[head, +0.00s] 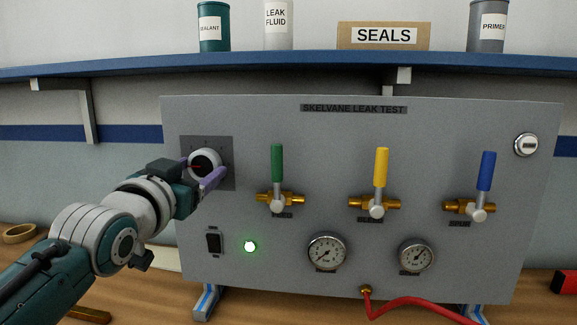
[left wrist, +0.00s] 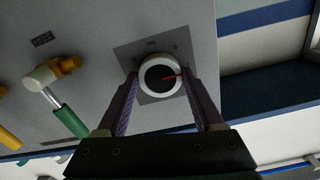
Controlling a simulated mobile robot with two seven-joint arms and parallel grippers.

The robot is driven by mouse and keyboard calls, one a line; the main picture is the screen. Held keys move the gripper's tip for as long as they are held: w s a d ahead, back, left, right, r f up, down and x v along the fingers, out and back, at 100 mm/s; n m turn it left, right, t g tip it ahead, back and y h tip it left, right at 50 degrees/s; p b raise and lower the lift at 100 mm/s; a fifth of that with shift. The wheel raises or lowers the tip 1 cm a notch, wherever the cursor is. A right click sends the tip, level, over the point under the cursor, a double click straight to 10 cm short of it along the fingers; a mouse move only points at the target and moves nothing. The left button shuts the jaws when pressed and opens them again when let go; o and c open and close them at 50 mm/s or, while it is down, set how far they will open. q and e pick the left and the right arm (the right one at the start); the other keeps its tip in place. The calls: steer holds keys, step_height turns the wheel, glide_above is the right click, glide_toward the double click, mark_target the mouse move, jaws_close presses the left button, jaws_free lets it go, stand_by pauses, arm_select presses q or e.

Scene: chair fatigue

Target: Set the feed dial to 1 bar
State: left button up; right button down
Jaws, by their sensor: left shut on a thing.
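The feed dial is a round knob (head: 204,160) with a white rim, a black face and a red pointer line, on a dark square plate (head: 227,180) at the panel's upper left. In the head view the pointer points left. The dial also shows in the left wrist view (left wrist: 160,76), between the two purple fingers. My left gripper (head: 201,174) is shut on the dial, with one finger on each side. The scale marks are too small to read. My right gripper is not in view.
The grey panel (head: 330,200) carries green (head: 277,163), yellow (head: 381,167) and blue (head: 486,171) valve handles, all upright. Below are a black switch (head: 214,242), a lit green lamp (head: 250,247) and two gauges (head: 327,252). A red hose (head: 420,309) leaves the bottom. A blue shelf (head: 300,67) runs above.

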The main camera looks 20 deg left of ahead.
arm_select(q)
steer(key=o, duration=1.4)
steer(key=v, duration=1)
steer(key=shift+a, duration=0.1)
